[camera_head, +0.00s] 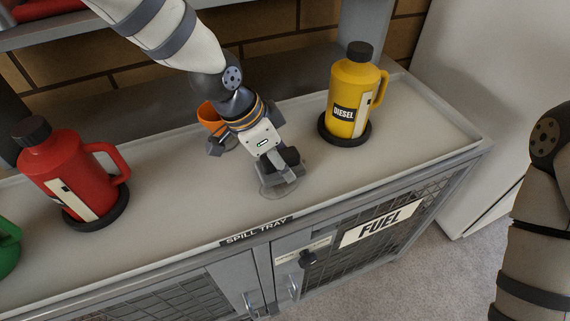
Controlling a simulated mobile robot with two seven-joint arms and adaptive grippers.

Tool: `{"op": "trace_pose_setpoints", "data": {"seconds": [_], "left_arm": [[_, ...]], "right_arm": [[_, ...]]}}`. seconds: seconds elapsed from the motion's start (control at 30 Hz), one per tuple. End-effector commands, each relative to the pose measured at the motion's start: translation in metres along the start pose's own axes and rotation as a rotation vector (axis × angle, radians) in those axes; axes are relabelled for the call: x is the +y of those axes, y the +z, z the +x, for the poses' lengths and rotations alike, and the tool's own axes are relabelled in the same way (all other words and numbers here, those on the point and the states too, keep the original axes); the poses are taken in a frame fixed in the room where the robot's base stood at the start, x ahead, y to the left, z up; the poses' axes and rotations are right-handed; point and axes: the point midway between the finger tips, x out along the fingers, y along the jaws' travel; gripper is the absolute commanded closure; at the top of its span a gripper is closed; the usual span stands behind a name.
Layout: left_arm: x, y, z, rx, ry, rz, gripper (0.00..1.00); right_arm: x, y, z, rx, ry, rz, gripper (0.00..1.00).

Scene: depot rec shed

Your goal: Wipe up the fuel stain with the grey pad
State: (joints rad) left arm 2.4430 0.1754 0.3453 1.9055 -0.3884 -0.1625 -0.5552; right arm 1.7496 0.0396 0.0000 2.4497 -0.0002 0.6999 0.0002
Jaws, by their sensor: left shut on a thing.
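My left gripper (281,163) reaches down to the middle of the pale spill tray (170,208) and is shut on the grey pad (284,178). The pad is small in the picture and partly hidden by the dark fingers. It is low over the tray; I cannot tell for certain whether it touches. The fuel stain (267,190) shows as a faint, darker patch on the tray around and under the pad, near the front edge. Part of the stain is hidden by the gripper. My right arm shows at the right edge, but its gripper is out of view.
A yellow diesel can (352,92) stands on a dark round base to the right of my gripper. A red can (62,170) stands at the left, with a green one (8,243) cut off beside it. An orange object (210,118) is partly hidden behind my left gripper.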

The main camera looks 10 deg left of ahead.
Motion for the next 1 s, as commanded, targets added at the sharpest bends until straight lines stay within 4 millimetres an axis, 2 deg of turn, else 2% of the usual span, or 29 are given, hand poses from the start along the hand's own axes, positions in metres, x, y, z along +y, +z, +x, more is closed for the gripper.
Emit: {"op": "trace_pose_setpoints", "data": {"seconds": [0.2,0.4,0.73,1.0], "left_arm": [[-0.024,0.001,0.001,-0.002,0.002,-0.004,0.73],[-0.032,0.0,-0.001,-0.002,-0.001,0.0,0.73],[-0.029,-0.017,0.007,-0.001,-0.001,0.0,0.73],[-0.002,-0.017,0.005,-0.001,-0.004,0.005,0.73]], "right_arm": [[0.0,0.005,0.007,-0.024,0.001,0.0,0.0],[0.0,0.006,0.009,-0.028,0.001,0.0,0.0],[0.001,0.008,0.011,-0.038,0.002,0.001,0.0],[0.0,-0.004,-0.006,0.02,-0.001,0.0,0.0]]}}
